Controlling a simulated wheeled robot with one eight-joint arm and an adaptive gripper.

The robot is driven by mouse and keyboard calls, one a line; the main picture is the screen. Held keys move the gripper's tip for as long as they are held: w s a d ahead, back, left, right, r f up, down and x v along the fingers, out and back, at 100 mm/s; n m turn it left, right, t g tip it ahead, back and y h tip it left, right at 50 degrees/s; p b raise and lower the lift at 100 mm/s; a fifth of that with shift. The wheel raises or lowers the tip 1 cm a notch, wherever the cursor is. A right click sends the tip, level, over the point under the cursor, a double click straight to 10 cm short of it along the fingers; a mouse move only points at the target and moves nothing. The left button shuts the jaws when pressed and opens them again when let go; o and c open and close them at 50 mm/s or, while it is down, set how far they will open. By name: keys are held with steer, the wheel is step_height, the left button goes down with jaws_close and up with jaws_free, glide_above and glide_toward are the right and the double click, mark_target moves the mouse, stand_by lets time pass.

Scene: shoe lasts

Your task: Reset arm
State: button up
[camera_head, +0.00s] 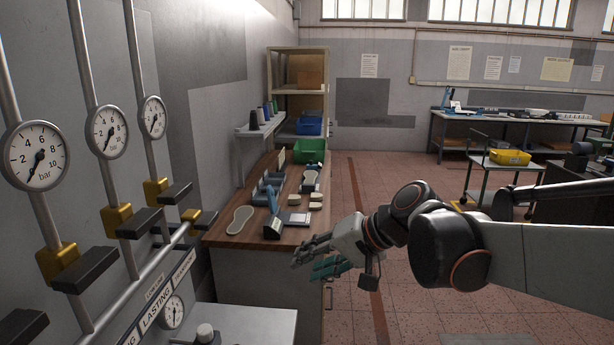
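My arm (450,245) reaches in from the right edge and stretches left across the picture. My gripper (312,258) is at its end, in front of the near right corner of the wooden workbench as seen here. Its grey fingers point left and slightly down. Teal parts (332,267) show just below and behind the grey fingers; I cannot tell whether they belong to the gripper. The gap between the fingertips is not clear from this angle.
The wooden workbench (222,234) holds a pale sole shape (240,219), several shoe lasts and a green bin (309,150). Gauges (36,155) and pipes line the left wall. A cart with a yellow bin (510,157) stands right. Tiled floor (385,165) lies open between.

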steer(key=s+d+f+t+h, duration=0.1)
steer(key=s+d+f+h, duration=0.1)
steer(key=s+d, duration=0.4)
steer(key=s+d+f+n+h+b, duration=0.1)
steer(key=s+d+f+h, duration=0.2)
steer(key=s+d, duration=0.3)
steer(key=s+d+f+t+h, duration=0.1)
steer(key=s+d+f+h, duration=0.2)
steer(key=s+d, duration=0.3)
steer(key=shift+s+d+t+h, duration=0.3)
steer(key=shift+s+d, duration=0.1)
steer(key=shift+a+f, duration=0.1)
steer(key=shift+a, duration=0.05)
